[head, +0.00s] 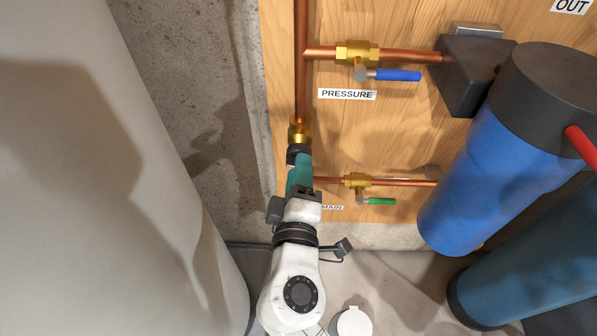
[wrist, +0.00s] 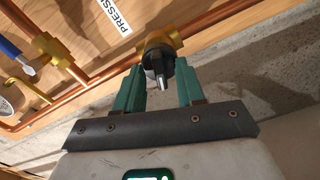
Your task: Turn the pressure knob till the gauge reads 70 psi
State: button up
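The pressure knob (wrist: 157,63) is black with a bright tip, on a brass valve body (wrist: 158,43) in the wrist view. In the head view the brass body (head: 299,131) sits on the vertical copper pipe, left of the PRESSURE label (head: 347,94), with the black knob (head: 297,152) just below it. My gripper (wrist: 158,78) has its teal fingers apart, one on each side of the knob's near end. I see no clear grip. In the head view my gripper (head: 299,168) partly hides the knob. A round white dial (wrist: 5,108), perhaps the gauge, is cut off at the wrist view's left edge; its reading is not legible.
A blue-handled valve (head: 398,75) is on the upper copper pipe. A green-handled valve (head: 378,201) is on the lower one. A large blue cylinder (head: 475,180) hangs at right. A big pale rounded surface (head: 100,170) fills the left. Concrete wall (head: 205,110) borders the wooden board.

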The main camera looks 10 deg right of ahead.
jog(key=s+a, duration=0.2)
jog(key=s, duration=0.8)
jog(key=shift+s, duration=0.25)
jog(key=s+d+f+m+g+h, duration=0.1)
jog(key=s+d+f+m+g, duration=0.1)
jog(key=d+f+m+g, duration=0.45)
jog(key=s+d+f+m+g+h, duration=0.1)
jog(key=d+f+m+g+h, duration=0.15)
jog(key=d+f, duration=0.75)
jog(key=s+d+f+m+g+y, duration=0.2)
jog(key=s+d+f+g+y, duration=0.15)
jog(key=s, duration=0.35)
jog(key=s+d+f+m+g+y, duration=0.2)
jog(key=s+d+g+y, duration=0.15)
jog(key=s+d, duration=0.2)
notch_tip(320, 180, up, 19)
jog(key=s+a+p, duration=0.1)
jog(key=p, duration=1.8)
jog(key=shift+s+a+g, duration=0.15)
jog(key=shift+a+g, duration=0.05)
jog(key=shift+g, duration=0.1)
jog(key=shift+r, duration=0.1)
